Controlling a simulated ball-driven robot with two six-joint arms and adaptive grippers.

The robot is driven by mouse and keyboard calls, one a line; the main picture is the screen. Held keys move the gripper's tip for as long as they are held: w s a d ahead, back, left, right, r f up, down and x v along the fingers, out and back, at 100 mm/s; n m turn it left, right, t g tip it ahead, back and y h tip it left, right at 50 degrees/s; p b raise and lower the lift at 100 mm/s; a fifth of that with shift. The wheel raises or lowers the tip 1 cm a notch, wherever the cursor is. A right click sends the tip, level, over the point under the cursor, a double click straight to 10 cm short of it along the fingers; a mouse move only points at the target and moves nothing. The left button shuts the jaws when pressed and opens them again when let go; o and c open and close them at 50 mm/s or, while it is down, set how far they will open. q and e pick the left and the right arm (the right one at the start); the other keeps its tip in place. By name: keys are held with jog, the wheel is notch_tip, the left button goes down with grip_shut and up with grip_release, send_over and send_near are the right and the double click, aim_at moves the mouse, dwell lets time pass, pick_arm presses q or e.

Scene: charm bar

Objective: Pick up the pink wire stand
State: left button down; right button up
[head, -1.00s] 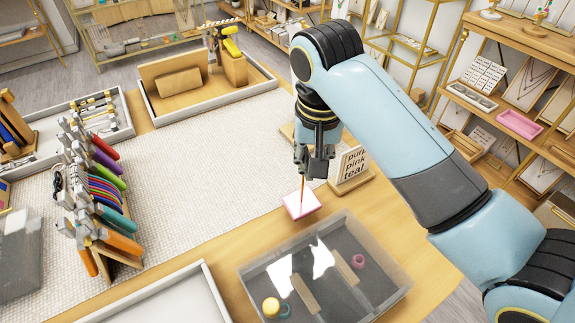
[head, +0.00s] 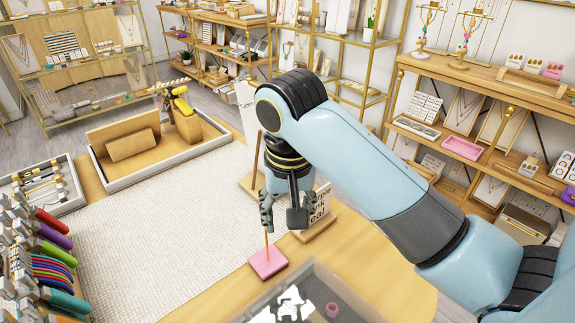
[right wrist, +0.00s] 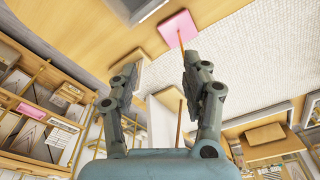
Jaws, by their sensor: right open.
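The pink wire stand (head: 268,263) has a flat pink square base and a thin upright brass-coloured rod. Its base rests on the wooden table at the edge of the pale mat. My right gripper (head: 282,222) is open above the base. In the head view its left finger overlaps the top of the rod. In the right wrist view the pink base (right wrist: 177,27) lies beyond the fingertips, with the rod close to the right-hand finger; I cannot tell whether they touch. My left gripper is out of view.
A lettered sign on a wooden block (head: 318,222) stands just right of the gripper. A grey clear-lidded tray (head: 255,308) lies in front. A rack of coloured-handled tools (head: 30,270) is at left. The woven mat (head: 170,220) is mostly clear.

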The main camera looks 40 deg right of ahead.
jog(key=o, duration=0.6)
jog(key=shift+c, duration=0.2)
